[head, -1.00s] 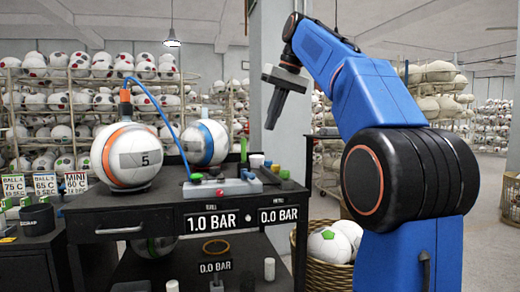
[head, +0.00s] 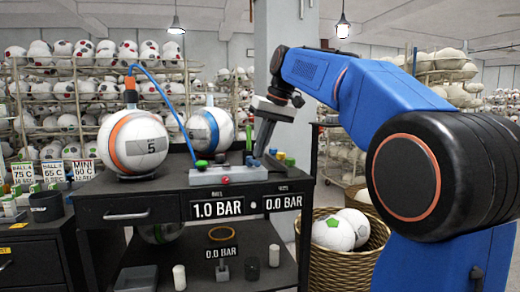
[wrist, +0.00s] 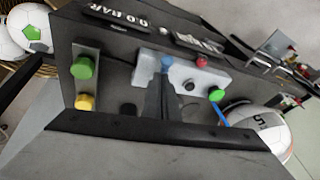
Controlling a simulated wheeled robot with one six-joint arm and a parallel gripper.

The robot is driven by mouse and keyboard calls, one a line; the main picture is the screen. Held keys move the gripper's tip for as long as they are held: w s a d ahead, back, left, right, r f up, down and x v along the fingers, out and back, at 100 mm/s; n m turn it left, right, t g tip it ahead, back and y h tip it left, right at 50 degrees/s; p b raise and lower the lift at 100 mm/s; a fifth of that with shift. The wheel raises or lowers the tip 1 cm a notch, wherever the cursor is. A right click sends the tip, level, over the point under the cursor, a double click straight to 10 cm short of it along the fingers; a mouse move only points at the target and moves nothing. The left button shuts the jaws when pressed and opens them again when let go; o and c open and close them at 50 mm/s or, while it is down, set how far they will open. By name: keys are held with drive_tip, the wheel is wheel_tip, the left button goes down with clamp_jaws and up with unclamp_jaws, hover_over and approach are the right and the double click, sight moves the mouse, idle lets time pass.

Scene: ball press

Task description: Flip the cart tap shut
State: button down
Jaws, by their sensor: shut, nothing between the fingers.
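A grey fitting block (head: 225,175) lies on top of the black cart (head: 160,203). It carries a green knob (head: 201,165), a red knob (head: 225,180) and a blue part. In the wrist view the block (wrist: 180,74) shows the blue part (wrist: 167,62), a red knob (wrist: 201,61), a black knob (wrist: 189,86) and a green knob (wrist: 216,94). I cannot tell for sure which is the tap. My gripper (head: 260,153) is shut and empty, pointing down over the block's right end. In the wrist view its fingers reach close to the blue part; contact is unclear.
An orange-striped ball (head: 133,143) with a blue hose (head: 160,95) stands left of the block, and a blue-striped ball (head: 210,130) behind. Green (wrist: 82,67) and yellow (wrist: 85,101) knobs sit on a plate beside my fingers. A ball basket (head: 345,262) stands right of the cart.

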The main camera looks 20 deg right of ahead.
drive_tip(key=shift+a+f, duration=0.1)
drive_tip(key=shift+f, duration=0.05)
drive_tip(key=shift+s+a+f+m, duration=0.1)
drive_tip(key=shift+a+f+m, duration=0.3)
drive_tip(key=shift+a+m, duration=0.25)
idle(0.4)
drive_tip(key=shift+d+f, duration=0.1)
drive_tip(key=shift+d, duration=0.1)
